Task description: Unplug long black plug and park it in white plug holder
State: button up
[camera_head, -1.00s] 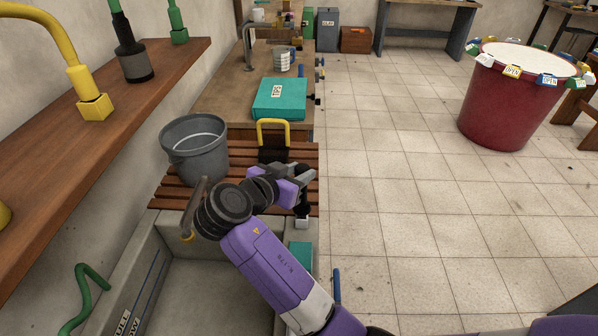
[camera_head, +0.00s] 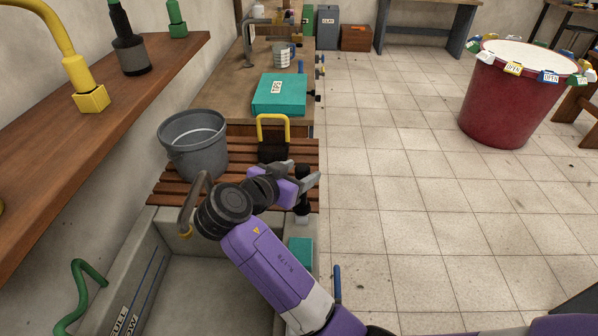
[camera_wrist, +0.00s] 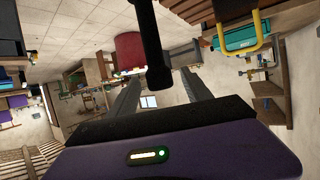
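My gripper (camera_head: 309,184) is over the right front corner of the slatted bench, beside the sink. A black upright piece (camera_head: 303,208) shows just below it, above a small whitish piece (camera_head: 302,218); I cannot tell whether that is the white plug holder. In the wrist view, a long black bar with a thicker end (camera_wrist: 159,78), which looks like the long black plug, lies between the two grey fingers of my gripper (camera_wrist: 154,82). A narrow gap seems to show at the left finger; whether the fingers press on the bar is unclear.
A grey bucket (camera_head: 192,143) and a black block with a yellow handle (camera_head: 272,151) stand on the slatted bench (camera_head: 236,193). The concrete sink (camera_head: 205,285) and its tap (camera_head: 191,205) are left of my arm. The tiled floor at right is open before a red drum (camera_head: 508,104).

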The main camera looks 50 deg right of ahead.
jog(key=b+v, duration=0.1)
jog(key=v, duration=0.6)
jog(key=shift+a+r, duration=0.15)
jog(key=shift+a, duration=0.2)
jog(key=shift+s, duration=0.1)
dwell(0.3)
